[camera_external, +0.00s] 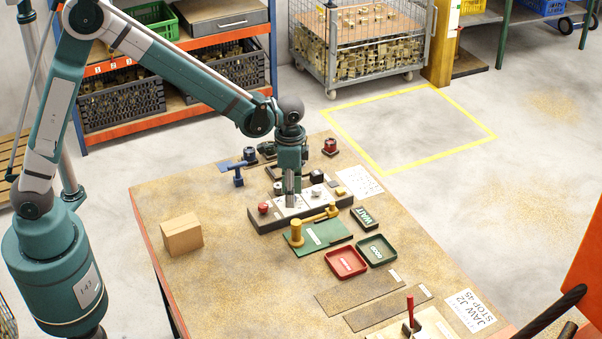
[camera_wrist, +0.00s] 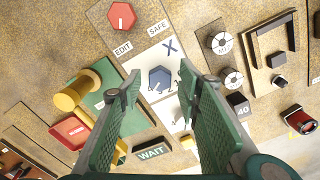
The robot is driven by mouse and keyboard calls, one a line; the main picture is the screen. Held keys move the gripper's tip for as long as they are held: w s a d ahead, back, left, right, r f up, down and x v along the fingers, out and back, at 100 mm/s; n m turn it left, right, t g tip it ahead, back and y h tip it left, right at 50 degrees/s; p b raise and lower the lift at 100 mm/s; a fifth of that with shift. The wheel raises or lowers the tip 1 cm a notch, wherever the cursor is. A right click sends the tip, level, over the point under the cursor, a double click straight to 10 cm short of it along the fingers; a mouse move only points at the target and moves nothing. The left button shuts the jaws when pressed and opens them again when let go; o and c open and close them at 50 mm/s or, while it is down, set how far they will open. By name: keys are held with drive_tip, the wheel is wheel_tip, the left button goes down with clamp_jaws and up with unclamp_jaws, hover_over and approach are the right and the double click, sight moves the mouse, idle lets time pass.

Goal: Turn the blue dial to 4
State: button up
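The blue dial (camera_wrist: 160,78) is a dark blue, roughly hexagonal knob on a white panel marked X in the wrist view. In the external view my gripper (camera_external: 291,197) points straight down over the dial board (camera_external: 276,222) and hides the blue dial.
A red dial (camera_wrist: 121,15) marked EDIT and SAFE sits beside the blue one. Two round knobs (camera_wrist: 221,40) and a block marked 40 (camera_wrist: 238,104) are on the other side. A yellow-handled green fixture (camera_external: 318,236), a red tray (camera_external: 345,263) and a WAIT block (camera_external: 364,218) stand nearby.

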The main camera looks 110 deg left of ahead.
drive_tip(key=shift+r, duration=0.1)
wheel_tip(320, 180, up, 12)
idle(0.7)
idle(0.4)
drive_tip(key=s+d+r+t, duration=0.1)
drive_tip(key=s+d+r, duration=0.25)
drive_tip(key=d, duration=0.55)
drive_tip(key=s+d+r+m+t+y, duration=0.15)
drive_tip(key=d+r, duration=0.25)
drive_tip(key=d, duration=0.4)
drive_tip(key=s+d+r+t+h, duration=0.1)
drive_tip(key=s+d+r, duration=0.2)
drive_tip(key=d, duration=0.6)
drive_tip(key=s+d+f+m+t, duration=0.1)
drive_tip(key=s+d+f+t, duration=0.1)
drive_tip(key=s+d, duration=1.3)
drive_tip(key=shift+s+d+t, duration=0.35)
drive_tip(key=shift+d+t, duration=0.5)
drive_tip(key=shift+d, duration=0.4)
